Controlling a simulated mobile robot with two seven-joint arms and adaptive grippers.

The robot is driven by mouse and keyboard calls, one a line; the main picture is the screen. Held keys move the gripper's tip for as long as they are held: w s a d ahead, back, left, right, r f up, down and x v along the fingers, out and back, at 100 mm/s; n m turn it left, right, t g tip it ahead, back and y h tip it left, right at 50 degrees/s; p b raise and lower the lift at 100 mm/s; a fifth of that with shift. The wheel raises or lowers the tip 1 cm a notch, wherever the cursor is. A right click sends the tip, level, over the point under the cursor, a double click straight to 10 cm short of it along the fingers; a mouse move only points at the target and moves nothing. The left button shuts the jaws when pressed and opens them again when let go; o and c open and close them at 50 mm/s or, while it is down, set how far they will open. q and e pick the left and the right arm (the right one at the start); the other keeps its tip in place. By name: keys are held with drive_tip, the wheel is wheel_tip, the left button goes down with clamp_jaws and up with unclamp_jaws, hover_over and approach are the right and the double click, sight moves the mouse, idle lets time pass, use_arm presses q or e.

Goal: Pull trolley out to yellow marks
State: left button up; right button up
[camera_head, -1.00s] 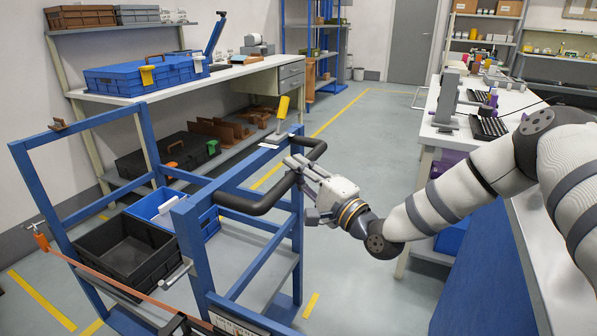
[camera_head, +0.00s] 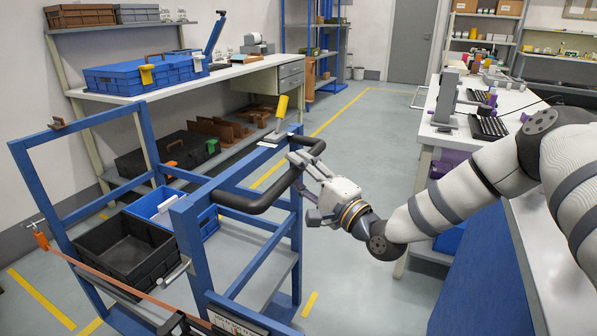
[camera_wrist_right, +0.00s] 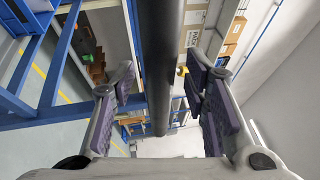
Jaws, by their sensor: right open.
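The blue-framed trolley (camera_head: 190,248) stands on the grey floor at the left of the head view. Its black push handle (camera_head: 255,203) sticks out from the frame on the right side. My right gripper (camera_head: 299,171) is at that handle, fingers pointing toward it. In the right wrist view the dark handle bar (camera_wrist_right: 157,65) runs between the two open fingers, apart from both pads. Yellow floor marks show at the lower left (camera_head: 42,300), by the trolley's right leg (camera_head: 310,304) and along the aisle (camera_head: 338,114). My left gripper is not in view.
The trolley carries a black crate (camera_head: 168,262) and a blue crate (camera_head: 208,222). An orange strap (camera_head: 110,283) crosses its front. A workbench (camera_head: 200,88) stands behind it. A white table (camera_head: 440,135) stands at the right. The aisle floor between is clear.

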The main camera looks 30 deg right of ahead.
drive_tip(key=v, duration=1.1)
drive_tip(key=shift+s, duration=0.35)
drive_tip(key=shift+d+f, duration=0.15)
